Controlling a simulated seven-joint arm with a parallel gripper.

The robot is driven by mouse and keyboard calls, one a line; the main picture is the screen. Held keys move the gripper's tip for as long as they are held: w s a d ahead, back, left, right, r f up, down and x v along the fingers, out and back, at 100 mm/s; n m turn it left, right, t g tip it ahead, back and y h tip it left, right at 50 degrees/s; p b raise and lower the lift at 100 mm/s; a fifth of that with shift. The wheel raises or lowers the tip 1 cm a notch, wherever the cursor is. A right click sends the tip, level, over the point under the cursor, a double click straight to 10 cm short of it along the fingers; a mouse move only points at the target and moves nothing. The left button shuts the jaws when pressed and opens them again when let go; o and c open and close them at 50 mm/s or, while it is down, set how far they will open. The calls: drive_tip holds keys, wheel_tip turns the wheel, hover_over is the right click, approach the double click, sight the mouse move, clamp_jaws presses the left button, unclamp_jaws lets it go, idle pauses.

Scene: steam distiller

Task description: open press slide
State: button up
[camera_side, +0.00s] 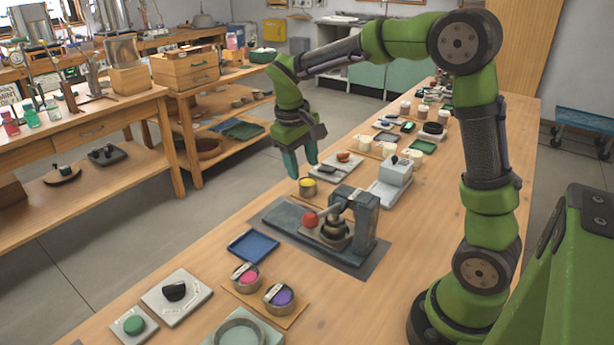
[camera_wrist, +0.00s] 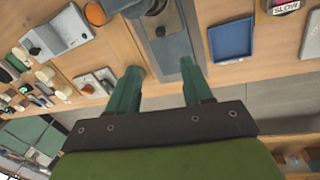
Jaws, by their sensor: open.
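The press (camera_side: 364,218) is a dark grey frame on a flat grey base in the middle of the table. A red ball knob (camera_side: 310,220) stands at the front left of its slide tray, beside a dark round piece under the arch. How far the slide is out I cannot tell. My gripper (camera_side: 302,169) is open and empty, fingers down, above and behind the press base. In the wrist view my gripper (camera_wrist: 163,73) shows two spread teal fingers in front of the grey base (camera_wrist: 171,50). The red knob is not visible there.
A light grey box device (camera_side: 393,180) stands behind right. Pink and purple pots stand in front.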

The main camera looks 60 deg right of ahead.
drive_tip(key=d+f, duration=0.1)
drive_tip(key=f, duration=0.4)
drive_tip(key=d+f, duration=0.1)
drive_tip(key=f, duration=0.4)
drive_tip(key=d+f, duration=0.1)
drive_tip(key=f, duration=0.4)
drive_tip(key=shift+s+f, duration=0.15)
drive_tip(key=shift+s, duration=0.15)
clamp_jaws()
